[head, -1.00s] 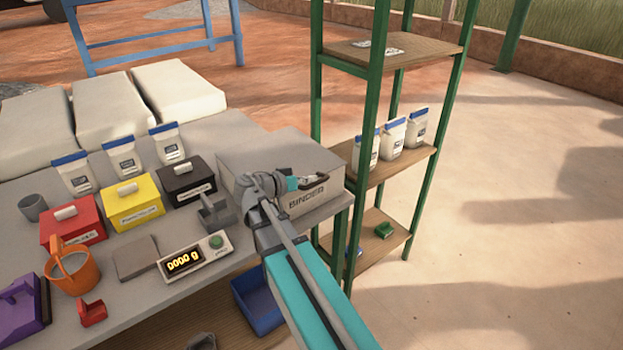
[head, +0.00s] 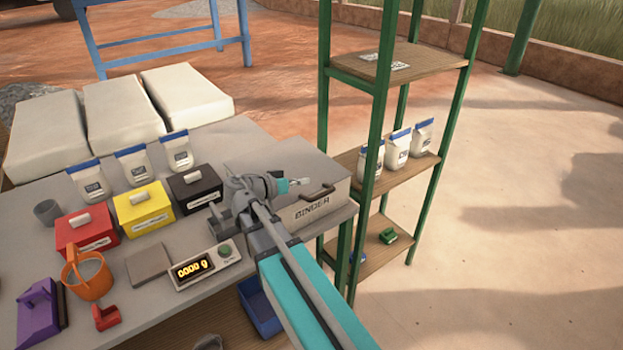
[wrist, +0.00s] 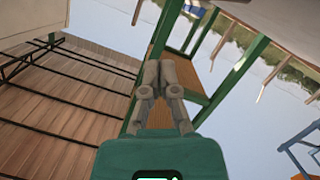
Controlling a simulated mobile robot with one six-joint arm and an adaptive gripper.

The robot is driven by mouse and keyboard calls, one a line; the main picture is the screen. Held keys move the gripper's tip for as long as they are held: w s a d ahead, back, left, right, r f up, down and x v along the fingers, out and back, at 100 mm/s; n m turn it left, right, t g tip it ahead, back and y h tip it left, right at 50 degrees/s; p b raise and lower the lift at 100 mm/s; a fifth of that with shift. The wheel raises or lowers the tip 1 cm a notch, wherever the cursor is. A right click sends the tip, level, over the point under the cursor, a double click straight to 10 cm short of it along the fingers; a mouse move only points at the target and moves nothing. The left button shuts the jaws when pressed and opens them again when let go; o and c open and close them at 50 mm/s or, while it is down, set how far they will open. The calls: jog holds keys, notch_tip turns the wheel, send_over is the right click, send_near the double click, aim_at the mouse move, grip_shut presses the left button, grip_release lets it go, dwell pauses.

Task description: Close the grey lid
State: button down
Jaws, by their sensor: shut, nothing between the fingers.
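The grey BINDER box (head: 312,215) stands at the right end of the table. Its grey lid (head: 290,158) lies flat across the top, with no open gap that I can see. A dark handle (head: 318,194) shows at the lid's front edge. My gripper (head: 304,181) is just above the lid, left of the handle, and appears empty. In the wrist view my gripper (wrist: 159,66) shows its fingertips together. My arm hides the left part of the box.
A green shelf rack (head: 378,130) with white bags stands close right of the box. A scale (head: 203,268) and black (head: 195,188), yellow (head: 144,207) and red (head: 87,231) boxes sit to the left. A blue bin (head: 259,306) is below.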

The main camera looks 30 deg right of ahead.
jog(key=shift+p+v, duration=0.55)
jog(key=shift+v, duration=2.35)
jog(key=shift+s+r, duration=0.1)
jog(key=shift+s, duration=0.05)
jog(key=s+a+f+n+y+p, duration=0.1)
jog(key=s+f+n+y, duration=0.5)
jog(key=f, duration=0.3)
jog(key=s+a+f+n+y+p, duration=0.1)
jog(key=s+a+f+n+y, duration=0.2)
jog(key=a+n+y, duration=0.3)
jog(key=shift+a+f+g+y, duration=0.35)
jog(key=shift+a+y, duration=0.75)
jog(key=shift+y, duration=0.7)
jog(key=shift+s, duration=0.1)
